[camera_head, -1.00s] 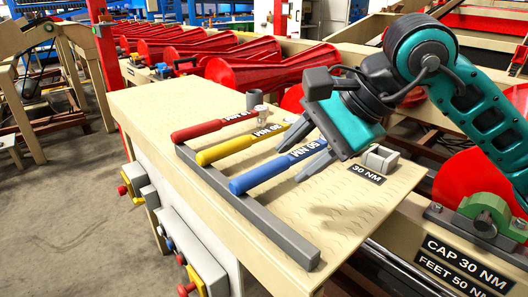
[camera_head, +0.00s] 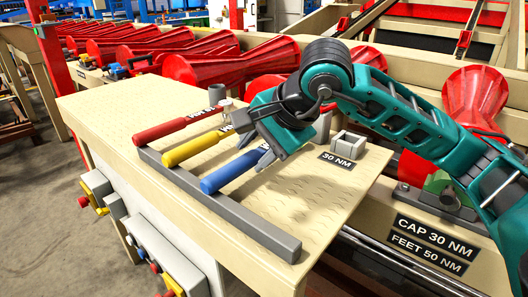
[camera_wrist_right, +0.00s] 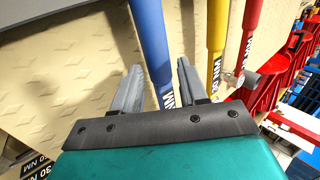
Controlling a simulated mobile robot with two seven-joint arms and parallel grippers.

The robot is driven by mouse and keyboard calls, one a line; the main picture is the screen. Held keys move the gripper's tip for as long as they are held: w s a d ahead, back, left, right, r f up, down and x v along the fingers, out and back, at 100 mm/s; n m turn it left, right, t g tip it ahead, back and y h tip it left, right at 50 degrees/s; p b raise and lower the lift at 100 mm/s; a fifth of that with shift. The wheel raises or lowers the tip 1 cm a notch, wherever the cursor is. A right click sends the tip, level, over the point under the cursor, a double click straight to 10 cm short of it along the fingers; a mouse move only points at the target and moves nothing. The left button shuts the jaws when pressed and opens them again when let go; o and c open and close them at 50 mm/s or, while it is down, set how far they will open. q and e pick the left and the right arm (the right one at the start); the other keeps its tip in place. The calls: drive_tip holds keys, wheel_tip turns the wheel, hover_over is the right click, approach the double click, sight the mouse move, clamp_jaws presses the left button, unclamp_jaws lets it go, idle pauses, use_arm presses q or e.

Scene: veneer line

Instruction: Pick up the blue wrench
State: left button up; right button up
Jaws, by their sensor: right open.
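The blue wrench (camera_head: 232,170) lies on the bench with its handle resting on a grey bar; my gripper hides its far end in the head view. My right gripper (camera_head: 254,150) is open over it, fingers pointing down. In the right wrist view the blue wrench (camera_wrist_right: 152,45) runs between the two separated fingers (camera_wrist_right: 158,82), nearer the right one. Whether the fingers touch it, I cannot tell. The yellow wrench (camera_head: 196,148) and the red wrench (camera_head: 166,130) lie parallel to it, farther left. My left gripper is not in view.
The grey bar (camera_head: 240,220) runs along the bench's (camera_head: 310,210) near-left side. A grey block (camera_head: 347,145) stands behind a "30 NM" label (camera_head: 337,161), right of my gripper. Red cones (camera_head: 235,65) line the back. The bench's front right is bare.

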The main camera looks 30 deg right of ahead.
sight(251, 156)
drive_tip(key=x, duration=0.4)
drive_tip(key=shift+d, duration=0.15)
clamp_jaws()
